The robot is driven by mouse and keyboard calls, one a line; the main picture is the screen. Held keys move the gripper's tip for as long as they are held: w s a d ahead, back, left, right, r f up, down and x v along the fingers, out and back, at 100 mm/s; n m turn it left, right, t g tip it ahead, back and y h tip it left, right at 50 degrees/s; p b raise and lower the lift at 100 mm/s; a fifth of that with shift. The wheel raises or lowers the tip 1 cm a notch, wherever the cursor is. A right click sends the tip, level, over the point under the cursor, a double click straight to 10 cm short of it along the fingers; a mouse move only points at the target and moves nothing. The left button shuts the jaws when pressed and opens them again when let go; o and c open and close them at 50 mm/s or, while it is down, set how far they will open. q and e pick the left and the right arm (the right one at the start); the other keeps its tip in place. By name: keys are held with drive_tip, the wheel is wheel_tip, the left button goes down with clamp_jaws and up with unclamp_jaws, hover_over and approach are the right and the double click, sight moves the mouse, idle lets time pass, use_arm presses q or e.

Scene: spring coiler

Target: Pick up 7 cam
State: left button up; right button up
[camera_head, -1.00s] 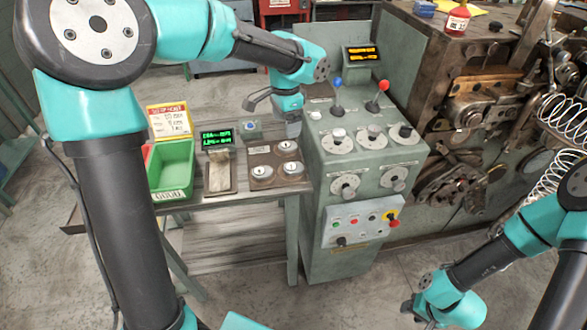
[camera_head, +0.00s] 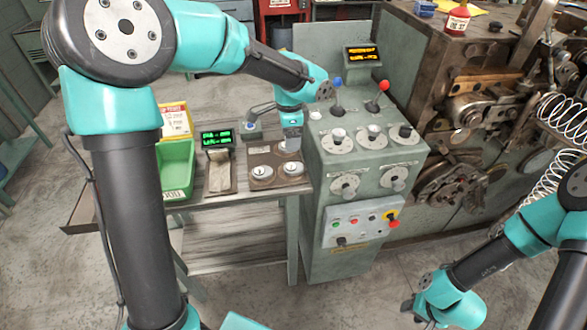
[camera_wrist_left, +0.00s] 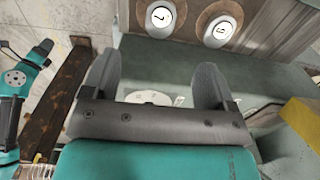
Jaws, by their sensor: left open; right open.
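The cams appear as round pale discs in a brown tray (camera_head: 276,182) on the side table. Two discs, at the front left (camera_head: 262,170) and front right (camera_head: 292,169), show in the head view. My left gripper (camera_head: 291,145) hangs over the tray's back right and hides that part. In the left wrist view its two fingers (camera_wrist_left: 155,85) are apart with nothing held. Beyond them is a disc with a mark like an upside-down 7 (camera_wrist_left: 160,18), and one marked like 6 or 9 (camera_wrist_left: 222,30). My right gripper (camera_head: 410,310) is open and low at the right.
A green bin (camera_head: 176,170) and a lit green display (camera_head: 216,138) stand left of the tray. The green control console (camera_head: 365,165), with levers and dials, stands close to its right. The coiling machine (camera_head: 470,110) is farther right.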

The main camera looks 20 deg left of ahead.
use_arm(q)
hover_over(290, 167)
wheel_tip(290, 167, down, 7)
drive_tip(key=shift+f, duration=0.1)
idle(0.3)
drive_tip(key=shift+f, duration=2.65)
drive_tip(key=c, duration=1.1)
drive_tip(key=shift+r, duration=0.15)
drive_tip(key=shift+r, duration=1.3)
drive_tip(key=s+d, duration=0.2)
drive_tip(key=s, duration=0.3)
drive_tip(key=s+d+r, duration=0.1)
drive_tip(key=s+d, duration=0.1)
drive_tip(key=s, duration=0.2)
drive_tip(key=s+d+r, duration=0.1)
drive_tip(key=s+d, duration=0.1)
drive_tip(key=s, duration=0.3)
drive_tip(key=shift+s+d+r, duration=0.1)
drive_tip(key=shift+s+d, duration=0.05)
drive_tip(key=shift+s, duration=0.2)
